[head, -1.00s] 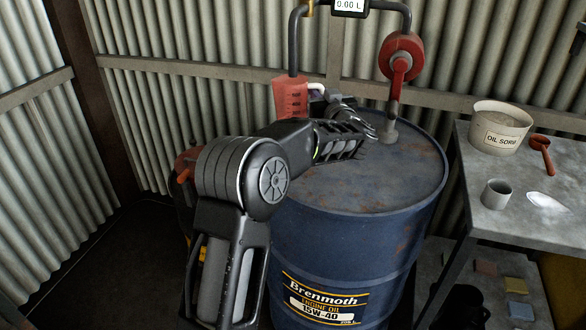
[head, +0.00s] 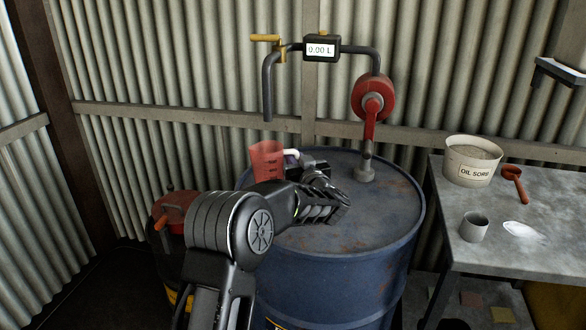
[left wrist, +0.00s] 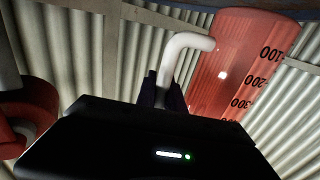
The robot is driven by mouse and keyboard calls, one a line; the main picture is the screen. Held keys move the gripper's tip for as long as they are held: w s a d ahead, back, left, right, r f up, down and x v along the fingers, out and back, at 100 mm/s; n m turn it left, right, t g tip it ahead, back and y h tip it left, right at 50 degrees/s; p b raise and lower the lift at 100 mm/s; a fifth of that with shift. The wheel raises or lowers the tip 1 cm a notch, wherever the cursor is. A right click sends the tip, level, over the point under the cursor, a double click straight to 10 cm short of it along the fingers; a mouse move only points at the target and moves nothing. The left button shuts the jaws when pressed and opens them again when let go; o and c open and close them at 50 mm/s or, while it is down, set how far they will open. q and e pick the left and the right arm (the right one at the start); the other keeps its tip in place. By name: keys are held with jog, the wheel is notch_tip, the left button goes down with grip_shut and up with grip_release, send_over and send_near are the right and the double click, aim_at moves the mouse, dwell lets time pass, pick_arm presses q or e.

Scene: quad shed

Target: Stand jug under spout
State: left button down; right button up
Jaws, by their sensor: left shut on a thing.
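A translucent red measuring jug (head: 266,161) with a white handle is held upright in the head view, at the back left of the blue oil drum. My left gripper (head: 291,158) is shut on the jug's handle; the fingers are partly hidden behind my wrist. In the left wrist view the white handle (left wrist: 178,55) runs down between the dark fingers (left wrist: 163,95), and the jug (left wrist: 235,60) shows graduation marks. The spout (head: 267,100) is the downturned end of the grey pipe, above the jug with a gap between. My right gripper is not in view.
The drum (head: 350,225) carries a red hand pump (head: 373,100), a meter reading 0.00 L (head: 321,48) and a yellow valve lever (head: 265,38). A metal bench (head: 540,225) at right holds an oil sorb tub (head: 472,165), grey cup (head: 474,227) and red scoop (head: 514,183).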

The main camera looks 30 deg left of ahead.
pick_arm(q)
jog(key=shift+f, duration=1.75)
jog(key=shift+f, duration=0.25)
jog(key=c, duration=1.5)
grip_release()
jog(key=shift+r, duration=0.1)
jog(key=shift+o, duration=0.2)
jog(key=b+v, duration=0.1)
jog(key=v, duration=0.6)
jog(key=shift+s+d, duration=0.15)
jog(key=shift+d, duration=0.05)
jog(key=shift+r, duration=0.15)
